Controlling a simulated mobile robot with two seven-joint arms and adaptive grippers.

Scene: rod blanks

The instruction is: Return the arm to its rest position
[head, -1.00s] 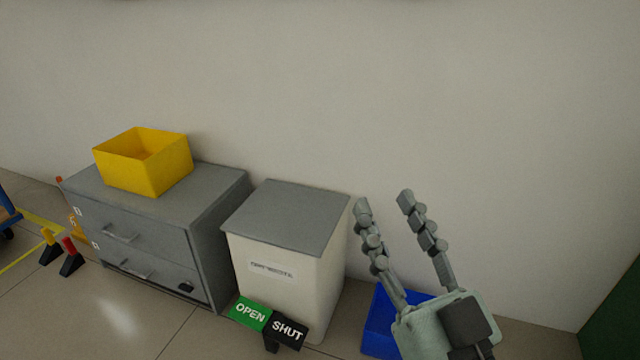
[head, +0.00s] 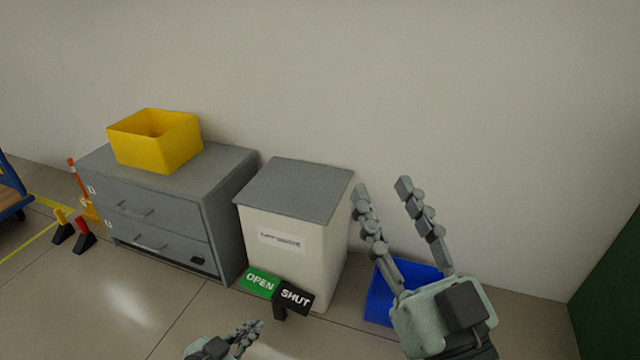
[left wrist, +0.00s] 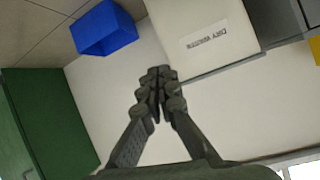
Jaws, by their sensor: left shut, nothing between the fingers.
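My left gripper (head: 256,326) shows at the bottom edge of the head view, in front of the white bin and the OPEN/SHUT sign. Its fingers are together with nothing between them, and most of its arm is out of the picture. In the left wrist view the same gripper (left wrist: 158,72) has its fingertips closed together, with pale wall behind them. My right gripper (head: 383,188) is raised at the right of the head view, its two fingers apart and empty, in front of the wall and the blue bin.
A white bin (head: 290,250) with a grey lid stands beside a grey drawer cabinet (head: 222,230) carrying a yellow box (head: 170,150). The OPEN/SHUT sign (head: 277,290) stands before the bin. A blue bin (head: 379,300) is behind my right gripper. A green panel (head: 615,285) is far right.

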